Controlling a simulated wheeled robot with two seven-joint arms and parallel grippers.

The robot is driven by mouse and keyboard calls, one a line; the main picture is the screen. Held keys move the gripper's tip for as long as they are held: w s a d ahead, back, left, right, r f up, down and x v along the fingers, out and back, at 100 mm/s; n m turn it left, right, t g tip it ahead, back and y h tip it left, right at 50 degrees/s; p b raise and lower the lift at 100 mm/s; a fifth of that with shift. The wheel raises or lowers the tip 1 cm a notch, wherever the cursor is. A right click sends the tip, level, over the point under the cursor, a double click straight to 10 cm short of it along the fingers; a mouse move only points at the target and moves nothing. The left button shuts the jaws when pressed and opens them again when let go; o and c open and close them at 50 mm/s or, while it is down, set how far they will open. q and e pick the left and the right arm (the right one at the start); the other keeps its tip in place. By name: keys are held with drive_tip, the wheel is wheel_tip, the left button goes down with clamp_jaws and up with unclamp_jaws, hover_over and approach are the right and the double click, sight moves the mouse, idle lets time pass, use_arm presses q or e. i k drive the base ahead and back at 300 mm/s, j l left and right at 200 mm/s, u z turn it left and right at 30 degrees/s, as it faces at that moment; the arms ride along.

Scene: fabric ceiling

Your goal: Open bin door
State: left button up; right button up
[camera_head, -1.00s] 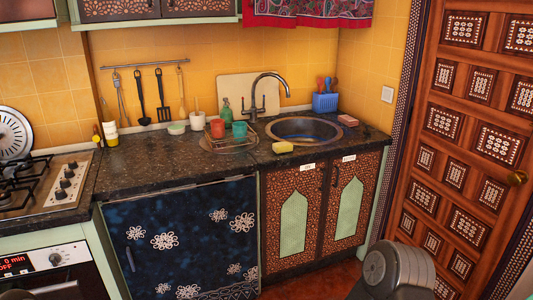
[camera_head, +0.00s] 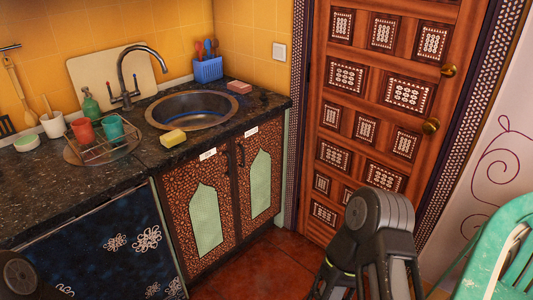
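Two carved wooden cabinet doors with pale green arched panels stand under the sink, the left door (camera_head: 179,200) and the right door (camera_head: 276,160). Both look shut, with dark handles near their meeting edges. A small white label (camera_head: 207,155) is above the left door and another label (camera_head: 251,132) is above the right one. Their text is too small to read, so I cannot tell which is the bin door. A dark part of my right arm shows at the lower right, in front of the floor and wooden room door. A piece of my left arm shows at the lower left edge. Neither gripper's fingers are visible.
The dark counter (camera_head: 60,190) holds a sink (camera_head: 190,108), a yellow sponge (camera_head: 173,138) and a rack with cups. A blue floral panel (camera_head: 110,240) is left of the cabinet. A green chair (camera_head: 500,245) stands at the right. Red floor (camera_head: 250,270) lies before the doors.

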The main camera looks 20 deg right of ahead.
sight(197, 193)
drive_tip(key=i+l+z, duration=0.1)
drive_tip(key=i+z, duration=0.45)
drive_tip(key=z, duration=0.15)
drive_tip(key=i+z, duration=0.35)
drive_tip(key=u, duration=0.4)
drive_tip(key=k, duration=0.05)
